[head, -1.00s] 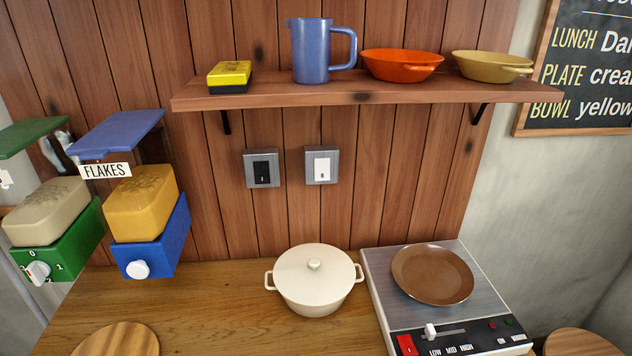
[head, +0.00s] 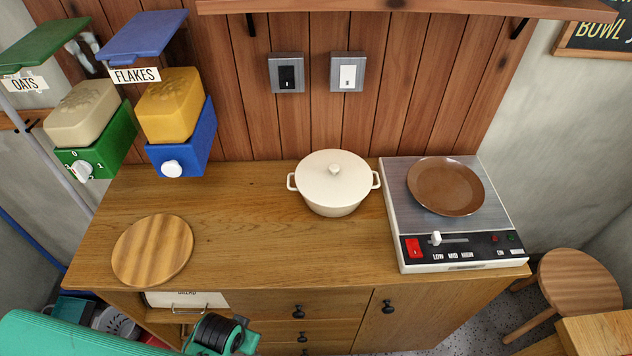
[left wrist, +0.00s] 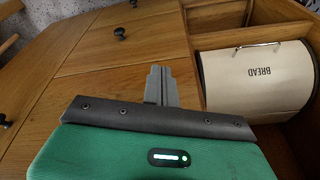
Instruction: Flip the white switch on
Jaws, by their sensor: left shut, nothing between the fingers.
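The white switch (head: 347,75) is a white rocker on a grey metal plate, on the wood-plank wall above the counter. A black switch (head: 287,76) on a like plate is just left of it. I cannot tell which way the white rocker is set. My left gripper (left wrist: 160,72) shows in the left wrist view, with its fingers together and empty. It is near the cabinet front, low and well away from the switch. In the head view my green left arm comes in at the bottom left; its fingertips are not clear there. My right gripper is not in view.
A cream lidded pot (head: 335,185) stands on the counter (head: 250,235) below the switches. A hotplate (head: 400,200) with a brown plate (head: 446,186) is to its right. Dispensers hang at left; a shelf (head: 400,8) overhangs the switches. A bread bin (left wrist: 255,80) sits in the cabinet.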

